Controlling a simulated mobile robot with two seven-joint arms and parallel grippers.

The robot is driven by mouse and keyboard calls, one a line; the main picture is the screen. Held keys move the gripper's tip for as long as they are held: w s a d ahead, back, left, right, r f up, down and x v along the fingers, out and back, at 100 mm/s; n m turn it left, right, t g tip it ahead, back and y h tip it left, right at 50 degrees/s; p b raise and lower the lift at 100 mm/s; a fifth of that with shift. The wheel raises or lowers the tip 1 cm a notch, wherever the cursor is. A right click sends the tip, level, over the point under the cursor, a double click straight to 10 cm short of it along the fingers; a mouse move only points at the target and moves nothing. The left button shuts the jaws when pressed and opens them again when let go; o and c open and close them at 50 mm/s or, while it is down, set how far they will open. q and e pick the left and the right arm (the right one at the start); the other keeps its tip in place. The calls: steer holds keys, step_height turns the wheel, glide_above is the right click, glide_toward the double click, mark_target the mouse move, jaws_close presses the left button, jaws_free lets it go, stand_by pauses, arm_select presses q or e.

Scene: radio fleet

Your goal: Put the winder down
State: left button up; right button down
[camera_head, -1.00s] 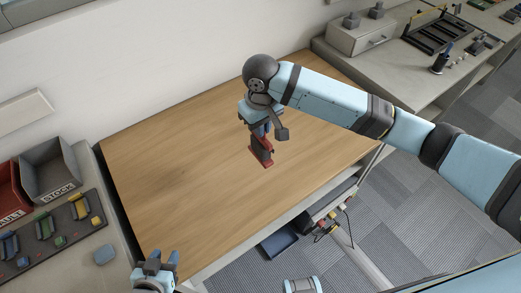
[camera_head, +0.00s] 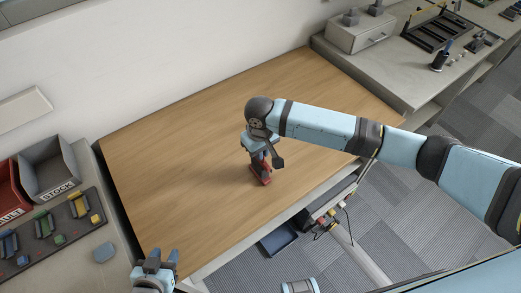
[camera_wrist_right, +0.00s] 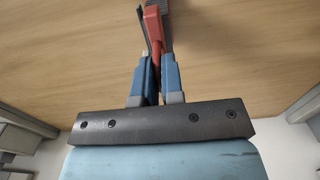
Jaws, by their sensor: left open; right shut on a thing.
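The winder (camera_head: 262,178) is a red and dark grey piece, held low at the wooden table in the head view. My right gripper (camera_head: 259,157) is shut on it from above. In the right wrist view the red winder (camera_wrist_right: 154,26) sits between the blue fingers of my right gripper (camera_wrist_right: 156,68). Its lower end is at or just above the table top; I cannot tell whether it touches. My left gripper (camera_head: 158,262) is open and empty at the table's front left corner.
The wooden table top (camera_head: 180,150) is otherwise clear. On the left bench stand a grey STOCK bin (camera_head: 50,170), a red bin (camera_head: 10,190) and a dark rack (camera_head: 50,235) of coloured pieces. A blue tray (camera_head: 279,240) lies below the table's front edge.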

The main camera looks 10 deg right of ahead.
steer(key=c, duration=1.2)
jaws_free()
steer(key=shift+f, duration=0.1)
steer(key=shift+c, duration=0.2)
step_height(320, 180, up, 12)
steer(key=s+a+f+t+y, duration=0.2)
steer(key=s+a+f+y, duration=0.1)
steer(key=f, duration=0.3)
steer(key=s+a+f+t+y, duration=0.2)
steer(key=s+a+f+y, duration=0.15)
steer(key=f, duration=0.25)
steer(key=s+d+f+t, duration=0.1)
steer(key=d, duration=0.1)
steer(key=s+d+f+m+t, duration=0.1)
steer(key=s+d+f, duration=0.1)
steer(key=s+d+f+t, duration=0.1)
steer(key=s, duration=0.1)
steer(key=shift+s+d+f+t, duration=0.15)
steer(key=shift+d+f+t, duration=0.15)
steer(key=shift+d+t, duration=0.1)
steer(key=s+d+f+t+h, duration=0.3)
steer(key=s+d, duration=0.6)
steer(key=shift+s+f, duration=0.2)
